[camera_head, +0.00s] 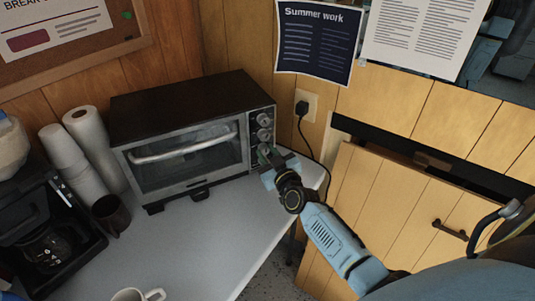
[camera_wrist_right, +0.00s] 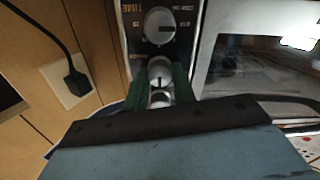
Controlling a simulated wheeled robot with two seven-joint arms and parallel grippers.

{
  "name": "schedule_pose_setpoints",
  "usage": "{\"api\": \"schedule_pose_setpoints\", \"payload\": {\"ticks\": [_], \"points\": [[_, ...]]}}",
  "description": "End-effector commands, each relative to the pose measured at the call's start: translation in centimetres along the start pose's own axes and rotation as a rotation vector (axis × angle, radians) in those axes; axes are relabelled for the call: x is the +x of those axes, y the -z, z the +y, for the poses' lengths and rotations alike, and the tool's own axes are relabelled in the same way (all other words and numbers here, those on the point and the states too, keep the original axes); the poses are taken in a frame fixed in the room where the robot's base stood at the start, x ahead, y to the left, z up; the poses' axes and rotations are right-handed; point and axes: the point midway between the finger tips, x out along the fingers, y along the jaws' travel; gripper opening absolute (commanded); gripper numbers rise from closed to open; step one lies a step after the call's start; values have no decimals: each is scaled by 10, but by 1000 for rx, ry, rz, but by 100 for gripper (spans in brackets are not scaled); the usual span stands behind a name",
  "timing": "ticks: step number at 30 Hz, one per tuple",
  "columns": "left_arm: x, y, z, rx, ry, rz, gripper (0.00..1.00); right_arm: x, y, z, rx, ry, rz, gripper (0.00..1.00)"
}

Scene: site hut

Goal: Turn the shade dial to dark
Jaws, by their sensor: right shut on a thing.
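A black and steel toaster oven (camera_head: 185,135) stands on the counter. Its right-hand panel carries silver dials in a column, two of them (camera_head: 264,120) showing above my right gripper (camera_head: 265,153). In the wrist view, which is upside down, my right gripper's green fingers (camera_wrist_right: 160,78) are shut on a silver dial (camera_wrist_right: 160,70). A larger dial (camera_wrist_right: 159,25) marked TIME is just beyond them, free. Part of another dial shows between the fingers. The held dial's label is hidden, so I cannot tell its setting. My left gripper is out of view.
A wall outlet with a black plug (camera_head: 302,108) is right of the oven, its cord hanging near my right arm. The counter's front middle is clear.

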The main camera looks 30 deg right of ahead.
Motion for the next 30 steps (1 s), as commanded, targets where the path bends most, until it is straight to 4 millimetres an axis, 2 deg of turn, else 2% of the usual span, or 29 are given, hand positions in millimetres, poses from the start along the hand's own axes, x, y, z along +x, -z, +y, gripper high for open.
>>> {"api": "schedule_pose_setpoints", "payload": {"ticks": [8,30], "points": [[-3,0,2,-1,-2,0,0,0,1,0,164,1,0,4],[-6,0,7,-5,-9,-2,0,0,0,0,822,0,0,4]]}}
